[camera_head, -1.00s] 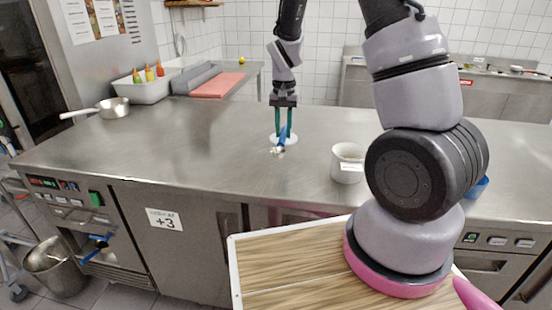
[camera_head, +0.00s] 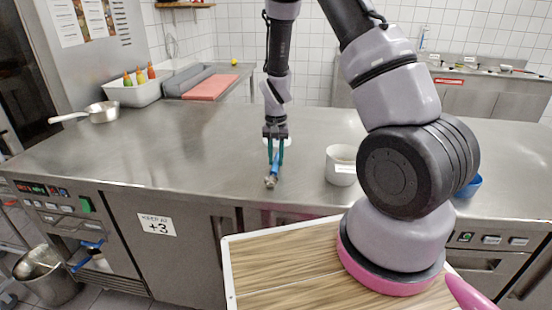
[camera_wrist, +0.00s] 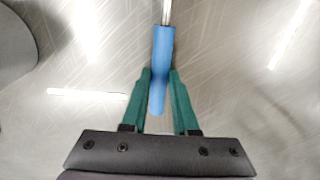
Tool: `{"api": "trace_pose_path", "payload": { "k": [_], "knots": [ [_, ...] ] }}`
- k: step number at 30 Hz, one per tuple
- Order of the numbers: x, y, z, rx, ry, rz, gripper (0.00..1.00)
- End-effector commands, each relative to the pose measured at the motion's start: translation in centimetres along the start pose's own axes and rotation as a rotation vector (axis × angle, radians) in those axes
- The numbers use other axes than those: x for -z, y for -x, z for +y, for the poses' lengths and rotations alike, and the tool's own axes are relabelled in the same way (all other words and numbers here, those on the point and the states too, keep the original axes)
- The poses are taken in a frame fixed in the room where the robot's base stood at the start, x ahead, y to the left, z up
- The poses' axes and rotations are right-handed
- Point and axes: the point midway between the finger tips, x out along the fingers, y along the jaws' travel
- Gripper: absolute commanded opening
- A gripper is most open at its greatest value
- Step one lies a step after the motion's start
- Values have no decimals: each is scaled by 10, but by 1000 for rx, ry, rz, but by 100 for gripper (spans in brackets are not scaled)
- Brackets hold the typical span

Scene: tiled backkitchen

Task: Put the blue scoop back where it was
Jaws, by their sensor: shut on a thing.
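The blue scoop (camera_head: 274,168) has a blue handle and a small metallic head, which points toward the front edge of the counter in the head view. My gripper (camera_head: 275,160) is shut on the handle, with its teal fingers on either side. In the wrist view the blue handle (camera_wrist: 163,55) lies between the fingertips (camera_wrist: 160,74), and a thin metal shaft runs out of the top of the picture. Whether the scoop touches the counter is hard to tell. A white round item (camera_head: 287,141) is partly hidden behind my gripper.
A blue bowl (camera_head: 470,187) is partly hidden behind my arm. A saucepan (camera_head: 103,112) and a bin with bottles (camera_head: 135,92) stand at the left. The counter left of my gripper is clear.

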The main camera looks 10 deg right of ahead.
Motion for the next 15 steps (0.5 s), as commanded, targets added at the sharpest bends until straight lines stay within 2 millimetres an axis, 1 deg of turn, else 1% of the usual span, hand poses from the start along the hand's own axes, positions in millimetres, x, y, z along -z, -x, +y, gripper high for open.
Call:
{"api": "trace_pose_path", "payload": {
  "k": [3,4,6,15],
  "knots": [
    [0,-1,0,0,0,0,0],
    [0,-1,0,0,0,0,35],
    [0,0,0,0,0,0,57],
    [0,0,0,0,0,1,57]
  ]
}}
